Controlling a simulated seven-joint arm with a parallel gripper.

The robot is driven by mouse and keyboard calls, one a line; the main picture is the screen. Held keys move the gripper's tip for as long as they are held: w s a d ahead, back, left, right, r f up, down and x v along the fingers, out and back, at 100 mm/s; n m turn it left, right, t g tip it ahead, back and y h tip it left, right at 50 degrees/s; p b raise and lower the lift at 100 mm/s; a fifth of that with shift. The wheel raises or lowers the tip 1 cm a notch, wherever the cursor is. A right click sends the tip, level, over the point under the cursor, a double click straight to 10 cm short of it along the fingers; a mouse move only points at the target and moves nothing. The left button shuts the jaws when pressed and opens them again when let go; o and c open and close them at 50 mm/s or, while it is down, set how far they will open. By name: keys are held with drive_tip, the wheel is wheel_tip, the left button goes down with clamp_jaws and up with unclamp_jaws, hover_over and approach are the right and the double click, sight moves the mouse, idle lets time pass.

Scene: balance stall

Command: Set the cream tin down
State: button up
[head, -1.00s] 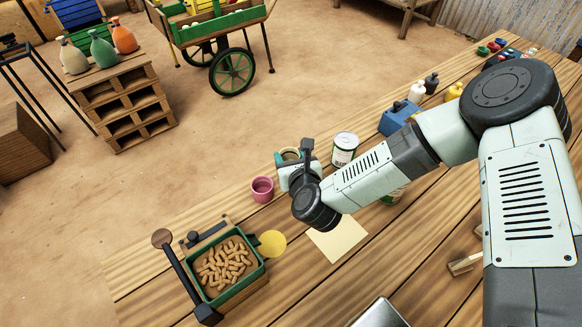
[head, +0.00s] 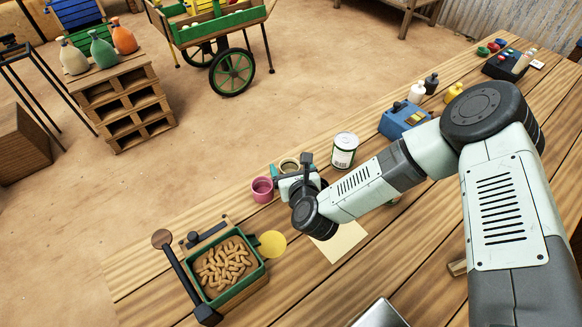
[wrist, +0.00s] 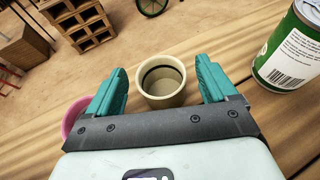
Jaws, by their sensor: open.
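The cream tin (wrist: 163,100) is a round, open-topped, pale cup shape, upright in the wrist view. My gripper (wrist: 160,88) is open, with one teal finger on each side of the tin and a visible gap at both sides. The tin's lower part is hidden by the gripper body, so I cannot see its base meet the wood. In the head view only the tin's rim (head: 289,165) shows at my gripper (head: 289,168), near the table's far edge.
A pink cup (head: 262,189) stands close on the left, and a white-and-green can (head: 344,151) on the right. A cream paper square (head: 338,243) and yellow disc (head: 271,244) lie nearer. A green box of peanuts (head: 225,268) is at the lower left.

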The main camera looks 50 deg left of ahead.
drive_tip(key=shift+s+d, duration=0.1)
drive_tip(key=shift+d, duration=0.15)
drive_tip(key=v, duration=0.9)
drive_tip(key=shift+s+d+f, duration=0.1)
drive_tip(key=shift+s+f, duration=0.1)
drive_tip(key=shift+s, duration=0.05)
drive_tip(key=shift+s+d+r, duration=0.2)
drive_tip(key=shift+d, duration=0.25)
